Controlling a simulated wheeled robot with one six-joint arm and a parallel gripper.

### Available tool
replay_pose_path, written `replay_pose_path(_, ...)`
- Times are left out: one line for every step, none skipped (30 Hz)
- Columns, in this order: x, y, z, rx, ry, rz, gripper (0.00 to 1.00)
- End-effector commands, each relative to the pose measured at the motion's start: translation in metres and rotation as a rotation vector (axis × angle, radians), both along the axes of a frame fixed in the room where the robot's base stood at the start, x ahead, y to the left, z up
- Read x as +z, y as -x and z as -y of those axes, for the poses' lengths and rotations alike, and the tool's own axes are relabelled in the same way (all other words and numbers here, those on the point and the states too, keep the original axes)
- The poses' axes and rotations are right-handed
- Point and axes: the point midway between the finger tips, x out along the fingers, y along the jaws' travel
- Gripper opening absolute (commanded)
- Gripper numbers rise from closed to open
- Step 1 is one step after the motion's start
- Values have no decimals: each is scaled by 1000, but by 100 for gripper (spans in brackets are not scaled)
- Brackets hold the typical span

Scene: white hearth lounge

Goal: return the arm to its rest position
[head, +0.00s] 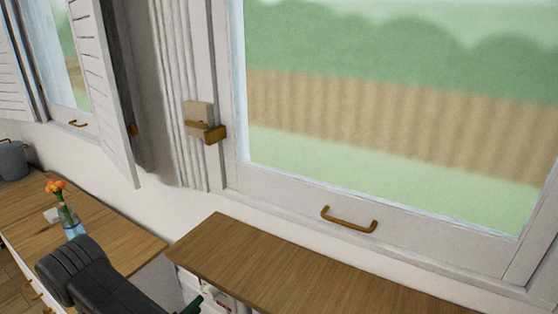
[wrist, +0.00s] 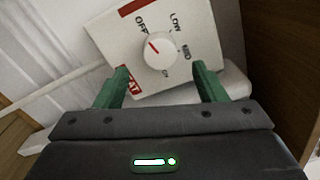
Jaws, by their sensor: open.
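My gripper (wrist: 160,72) is open in the wrist view, its two green fingers apart with nothing held between them. Beyond the fingertips is a white control panel (wrist: 118,40) with a round white knob (wrist: 160,51). The knob has a red pointer mark, and OFF, LOW and MID are printed around it. I cannot tell whether the fingers touch the panel. In the head view my dark grey arm reaches in from the bottom left. Only part of a green finger (head: 193,304) shows there, low beside the wooden shelf's near end.
A wooden shelf top (head: 290,265) runs under the large window (head: 400,120), which has a brass handle (head: 347,222). At left a wooden counter (head: 120,232) bears a blue vase (head: 69,218) with orange flowers and a grey pot (head: 12,160). An open white shutter (head: 105,90) stands behind it.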

Motion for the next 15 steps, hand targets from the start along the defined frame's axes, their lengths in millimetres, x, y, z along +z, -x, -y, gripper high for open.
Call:
replay_pose_path(0,7,-5,4,0,0,64)
replay_pose_path(0,11,-7,5,0,1,64)
replay_pose_path(0,16,-10,4,0,0,64)
replay_pose_path(0,19,-12,5,0,1,64)
replay_pose_path(0,23,-14,4,0,0,64)
replay_pose_path(0,28,-17,5,0,1,64)
replay_pose_path(0,32,-20,5,-1,1,64)
replay_pose_path(0,35,-22,4,-1,1,64)
replay_pose_path(0,40,-25,5,-1,1,64)
replay_pose_path(0,43,-26,4,-1,1,64)
replay_pose_path(0,47,-28,4,-1,1,64)
replay_pose_path(0,51,-31,4,-1,1,64)
replay_pose_path(0,55,-33,4,-1,1,64)
replay_pose_path(0,58,-35,4,0,0,64)
replay_pose_path(0,62,-37,3,0,0,64)
